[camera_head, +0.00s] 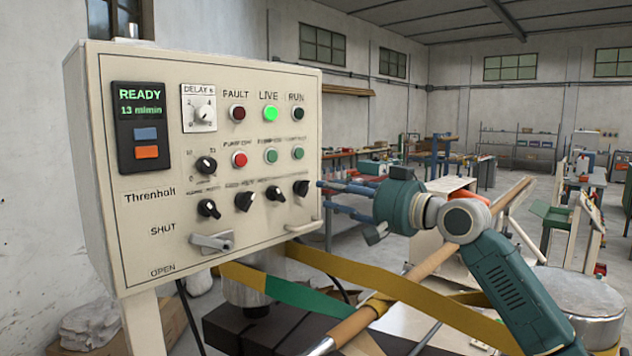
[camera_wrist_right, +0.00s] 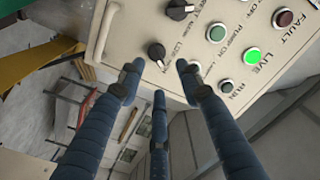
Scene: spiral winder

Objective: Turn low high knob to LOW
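The low high knob appears to be the rightmost black knob (camera_head: 301,187) in the lower knob row of the cream control panel (camera_head: 255,215). Its small lettering is hard to read in the head view. In the right wrist view this knob (camera_wrist_right: 156,52) lies just beyond my fingertips, roughly centred between them. Its pointer setting cannot be made out for certain. My right gripper (camera_head: 325,195) has its blue fingers spread and empty, just right of the knob. In the wrist view the right gripper's fingertips (camera_wrist_right: 158,72) stand apart, not visibly closed on the knob. My left gripper is not in view.
A neighbouring black knob (camera_head: 276,194) sits close left of it. Green buttons (camera_head: 298,153) are above. A light handle (camera_head: 303,226) sticks out below the knob. A yellow-green band (camera_head: 335,266) and a wooden bar (camera_head: 420,273) run below my right arm.

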